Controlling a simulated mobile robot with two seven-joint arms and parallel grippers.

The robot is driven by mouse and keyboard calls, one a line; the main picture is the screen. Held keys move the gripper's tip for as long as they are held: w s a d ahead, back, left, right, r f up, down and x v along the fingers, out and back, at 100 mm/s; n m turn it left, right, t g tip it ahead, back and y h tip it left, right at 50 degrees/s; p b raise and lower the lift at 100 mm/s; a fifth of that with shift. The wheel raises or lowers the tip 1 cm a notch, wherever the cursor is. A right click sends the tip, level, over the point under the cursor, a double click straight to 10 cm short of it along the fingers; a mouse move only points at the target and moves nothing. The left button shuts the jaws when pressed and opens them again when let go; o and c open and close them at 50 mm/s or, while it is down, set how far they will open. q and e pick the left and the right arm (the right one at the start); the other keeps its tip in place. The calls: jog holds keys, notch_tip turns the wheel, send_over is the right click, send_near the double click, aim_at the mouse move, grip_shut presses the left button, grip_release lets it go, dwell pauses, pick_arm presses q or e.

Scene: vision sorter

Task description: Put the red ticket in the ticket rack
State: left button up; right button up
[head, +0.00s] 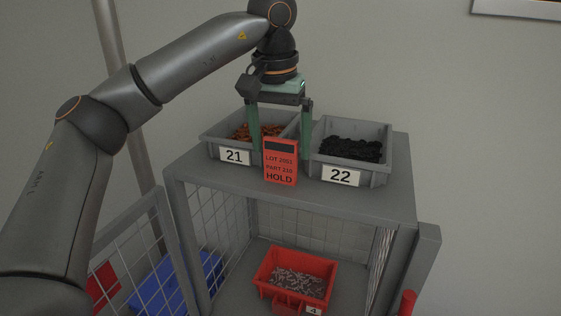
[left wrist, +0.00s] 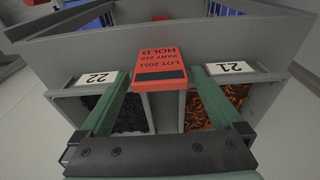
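The red ticket (head: 280,162), marked "LOT 2051" and "HOLD", stands at the front of the cabinet top between the bins labelled 21 and 22. It also shows in the left wrist view (left wrist: 160,68), between the fingers. My left gripper (head: 281,146) points down over it, with its two green fingers apart, one on each side of the ticket. It is open; I see a narrow gap at the fingers in the head view and cannot tell if they touch the ticket in the left wrist view. No ticket rack can be made out. My right gripper is not in view.
Bin 21 (head: 234,156) holds orange-brown pieces and bin 22 (head: 341,175) holds black pieces. Below the grey cabinet top (head: 382,208), a red bin (head: 323,267) with metal parts sits inside the mesh cage. A blue bin (head: 178,283) is behind the mesh door at left.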

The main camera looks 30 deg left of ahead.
pick_arm(q)
jog(key=c, duration=1.1)
jog(key=shift+r, duration=0.1)
jog(key=shift+c, duration=0.2)
